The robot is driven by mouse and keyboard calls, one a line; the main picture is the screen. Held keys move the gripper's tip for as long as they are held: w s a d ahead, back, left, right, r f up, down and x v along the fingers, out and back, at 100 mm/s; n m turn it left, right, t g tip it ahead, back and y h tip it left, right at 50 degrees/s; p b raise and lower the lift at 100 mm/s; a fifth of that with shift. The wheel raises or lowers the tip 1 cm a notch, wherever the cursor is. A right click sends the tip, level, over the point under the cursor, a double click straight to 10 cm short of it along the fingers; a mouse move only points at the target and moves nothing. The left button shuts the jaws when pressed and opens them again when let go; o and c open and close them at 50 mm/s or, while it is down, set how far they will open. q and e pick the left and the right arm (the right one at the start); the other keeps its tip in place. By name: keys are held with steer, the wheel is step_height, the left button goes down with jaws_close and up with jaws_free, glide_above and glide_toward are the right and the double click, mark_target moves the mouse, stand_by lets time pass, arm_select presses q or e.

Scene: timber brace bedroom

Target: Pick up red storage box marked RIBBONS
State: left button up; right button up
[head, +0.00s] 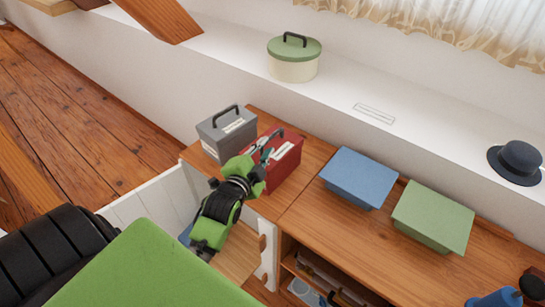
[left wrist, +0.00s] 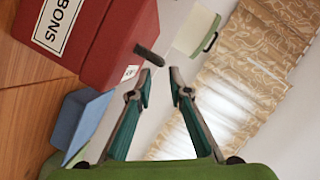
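The red storage box (head: 287,168) stands on the wooden cabinet top beside a grey box. Its dark handle is on the lid. In the left wrist view the red box (left wrist: 110,45) fills the upper left, with a white label reading "BONS" in part. The dark handle (left wrist: 149,55) shows near the fingertips. My left gripper (head: 266,152) reaches over the near side of the red box in the head view and hides part of it. In the left wrist view its two fingers (left wrist: 160,72) are apart with nothing between them. My right gripper is not in view.
A grey handled box (head: 226,136) stands close at the left of the red one. A blue box (head: 358,177) and a green box (head: 433,217) stand to the right. A green-lidded round tin (head: 293,62) and a dark hat (head: 518,160) are on the white ledge behind.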

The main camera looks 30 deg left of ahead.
mark_target(271, 137)
arm_select(q)
steer(key=shift+w+a+f, duration=0.1)
steer(key=shift+w, duration=0.5)
steer(key=shift+w+a, duration=0.1)
steer(key=shift+w, duration=0.25)
steer(key=shift+w+a+p, duration=0.1)
steer(key=shift+w+p, duration=0.2)
steer(key=shift+p+x, duration=0.45)
steer(key=shift+x, duration=1.75)
steer(key=shift+s+f, duration=0.1)
jaws_close()
steer(key=shift+a, duration=0.1)
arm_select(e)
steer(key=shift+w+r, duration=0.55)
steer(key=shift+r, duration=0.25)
